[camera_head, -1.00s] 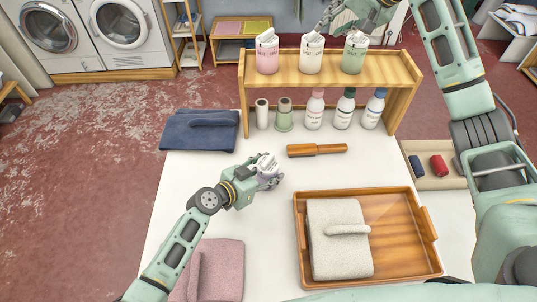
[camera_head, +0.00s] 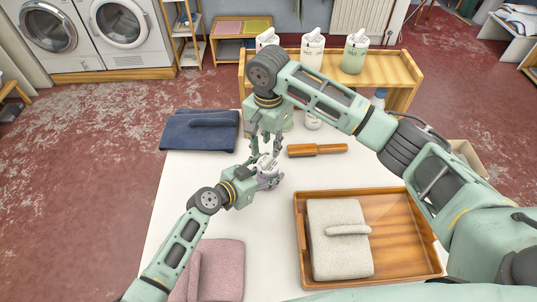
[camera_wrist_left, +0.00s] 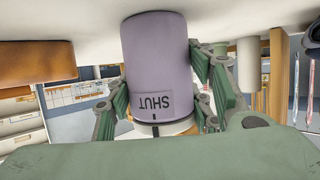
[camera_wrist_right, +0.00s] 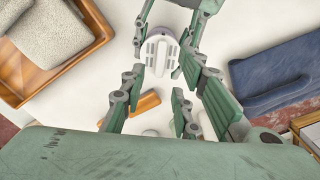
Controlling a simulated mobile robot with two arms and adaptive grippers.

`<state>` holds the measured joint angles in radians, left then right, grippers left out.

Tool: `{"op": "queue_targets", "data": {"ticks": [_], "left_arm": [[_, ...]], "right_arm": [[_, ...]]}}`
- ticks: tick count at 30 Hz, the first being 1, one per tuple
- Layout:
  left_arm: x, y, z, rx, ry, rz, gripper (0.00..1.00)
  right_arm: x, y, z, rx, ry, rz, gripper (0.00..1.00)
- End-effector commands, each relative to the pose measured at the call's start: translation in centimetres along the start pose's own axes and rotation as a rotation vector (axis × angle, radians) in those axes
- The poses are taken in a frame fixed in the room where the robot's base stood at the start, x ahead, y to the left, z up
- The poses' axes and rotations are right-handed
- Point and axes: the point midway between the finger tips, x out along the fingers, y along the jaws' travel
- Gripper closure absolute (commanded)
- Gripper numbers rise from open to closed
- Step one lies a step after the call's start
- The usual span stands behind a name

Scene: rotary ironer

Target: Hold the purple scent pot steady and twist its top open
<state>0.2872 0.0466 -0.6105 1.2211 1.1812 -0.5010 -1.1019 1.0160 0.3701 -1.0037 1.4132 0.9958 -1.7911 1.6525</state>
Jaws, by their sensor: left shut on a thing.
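The purple scent pot (camera_wrist_left: 158,60) fills the middle of the left wrist view, its "SHUT" label upside down there, with a pale band at the top end. My left gripper (camera_head: 266,176) is shut around its sides above the white table; I cannot tell whether its base touches. The pot's white slotted top (camera_wrist_right: 160,52) shows in the right wrist view. My right gripper (camera_head: 266,152) points down just above and behind the pot, fingers apart. In the right wrist view the open right gripper (camera_wrist_right: 163,80) has the top just beyond its fingertips, seemingly not touching.
A wooden-handled tool (camera_head: 317,150) lies right of the pot. A wooden tray (camera_head: 400,262) with a grey folded towel (camera_head: 335,255) is at the front right. A blue cloth (camera_head: 200,132), a pink cloth (camera_head: 222,270) and a wooden shelf (camera_head: 400,70) with containers surround the space.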

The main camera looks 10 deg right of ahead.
Motion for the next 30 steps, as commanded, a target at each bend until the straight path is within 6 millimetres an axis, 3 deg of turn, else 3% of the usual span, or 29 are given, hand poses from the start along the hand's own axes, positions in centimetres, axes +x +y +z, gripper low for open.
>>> {"op": "queue_targets", "data": {"ticks": [3,9,20,30], "left_arm": [[0.0,0.0,0.1,-0.001,-0.001,0.001,0.83],[0.0,0.1,0.1,-0.001,-0.001,0.001,0.83],[0.0,0.0,0.1,-0.001,-0.001,0.001,0.83],[0.0,0.0,0.1,-0.001,-0.001,0.001,0.83]], "right_arm": [[2.2,0.1,0.0,0.001,-0.001,0.002,0.71],[4.5,0.0,-0.1,0.001,0.000,-0.001,0.71],[5.0,-0.1,0.0,0.000,0.000,-0.003,0.71],[5.0,-0.1,0.0,0.000,0.000,-0.003,0.99]]}}
